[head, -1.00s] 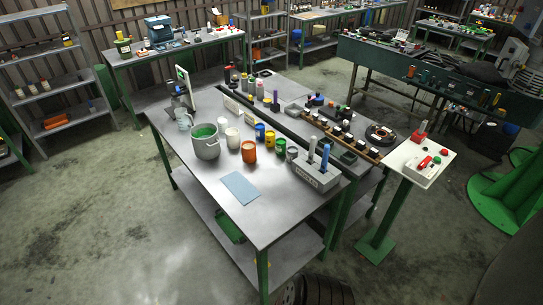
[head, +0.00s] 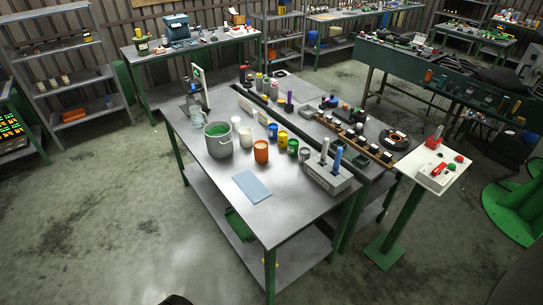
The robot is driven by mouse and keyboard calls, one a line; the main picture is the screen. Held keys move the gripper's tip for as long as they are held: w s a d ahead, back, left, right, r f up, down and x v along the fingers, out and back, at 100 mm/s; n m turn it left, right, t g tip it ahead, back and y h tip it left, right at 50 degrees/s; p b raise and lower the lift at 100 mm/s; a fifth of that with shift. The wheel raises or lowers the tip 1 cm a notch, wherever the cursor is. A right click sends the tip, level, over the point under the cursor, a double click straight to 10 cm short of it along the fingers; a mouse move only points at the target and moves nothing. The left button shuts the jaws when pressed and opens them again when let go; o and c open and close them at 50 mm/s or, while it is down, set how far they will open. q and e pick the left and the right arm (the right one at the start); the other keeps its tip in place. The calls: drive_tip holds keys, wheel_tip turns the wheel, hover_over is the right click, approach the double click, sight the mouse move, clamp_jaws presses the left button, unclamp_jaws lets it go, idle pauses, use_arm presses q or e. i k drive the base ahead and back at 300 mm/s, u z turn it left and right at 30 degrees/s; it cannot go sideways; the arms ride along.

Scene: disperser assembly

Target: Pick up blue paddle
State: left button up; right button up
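The blue paddle (head: 338,158) stands upright in a grey holder block (head: 326,179) near the front right of the metal table. A pale grey paddle (head: 324,151) stands beside it in the same block. The lower ends of both are hidden in the block. Neither of my grippers can be made out in the head view.
The metal table (head: 285,218) also bears a pot of green stuff (head: 218,139), several small coloured cups and a light blue sheet (head: 252,186). A white control stand (head: 437,168) is close to the table's right side. Floor in front left is clear.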

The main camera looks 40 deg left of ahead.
sight(335, 168)
drive_tip(key=u, duration=0.35)
drive_tip(key=i, duration=1)
